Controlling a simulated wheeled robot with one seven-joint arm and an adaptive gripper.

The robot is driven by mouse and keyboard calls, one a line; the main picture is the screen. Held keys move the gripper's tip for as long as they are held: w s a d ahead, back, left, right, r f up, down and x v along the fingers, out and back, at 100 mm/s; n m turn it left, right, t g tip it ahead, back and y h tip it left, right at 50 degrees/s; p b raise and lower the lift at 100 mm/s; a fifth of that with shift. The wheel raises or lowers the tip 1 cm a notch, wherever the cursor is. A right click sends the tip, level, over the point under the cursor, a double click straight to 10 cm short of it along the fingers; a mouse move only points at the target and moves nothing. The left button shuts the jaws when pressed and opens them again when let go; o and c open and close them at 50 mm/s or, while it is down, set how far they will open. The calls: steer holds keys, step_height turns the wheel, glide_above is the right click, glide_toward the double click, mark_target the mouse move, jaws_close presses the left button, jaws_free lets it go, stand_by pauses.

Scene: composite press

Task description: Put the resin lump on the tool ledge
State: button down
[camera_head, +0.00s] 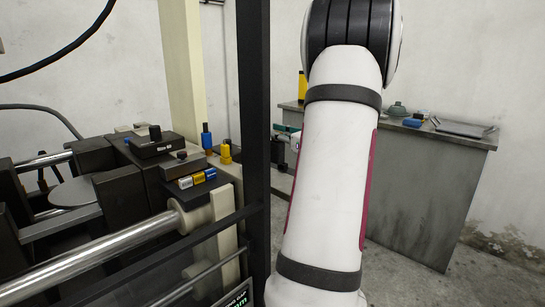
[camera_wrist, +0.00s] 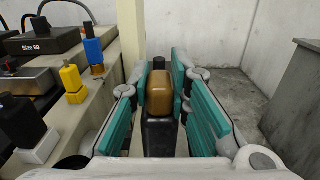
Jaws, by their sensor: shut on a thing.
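In the wrist view a brown, amber-coloured block, which looks like the resin lump (camera_wrist: 165,95), sits between the teal pads of my gripper (camera_wrist: 161,82). My gripper is shut on it. A black block (camera_wrist: 159,138) shows in front of the lump, and a dark knob shows just behind it; I cannot tell whether they touch it. In the head view my arm hides the lump and most of my gripper; only a bit of teal shows. A pale ledge (camera_wrist: 84,128) with yellow and blue tools runs along the left of the wrist view; it may be the tool ledge.
A yellow tool (camera_wrist: 73,82), a blue-topped tool (camera_wrist: 91,45) and a black "Size 60" block (camera_wrist: 40,42) stand left of my gripper. The press frame has a dark upright (camera_head: 254,130) beside my arm. A grey bench (camera_head: 425,190) with small items stands at right.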

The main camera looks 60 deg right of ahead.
mark_target(282, 151)
steer(key=shift+f+b, duration=0.7)
steer(key=shift+f, duration=1.85)
steer(key=shift+f, duration=0.15)
steer(key=c, duration=1.5)
jaws_free()
steer(key=shift+s+a, duration=0.1)
steer(key=shift+s, duration=0.15)
steer(key=p+v, duration=0.1)
steer(key=v, duration=1)
steer(key=shift+s+a+p, duration=0.1)
steer(key=shift+s+p, duration=0.15)
steer(key=shift+p, duration=0.15)
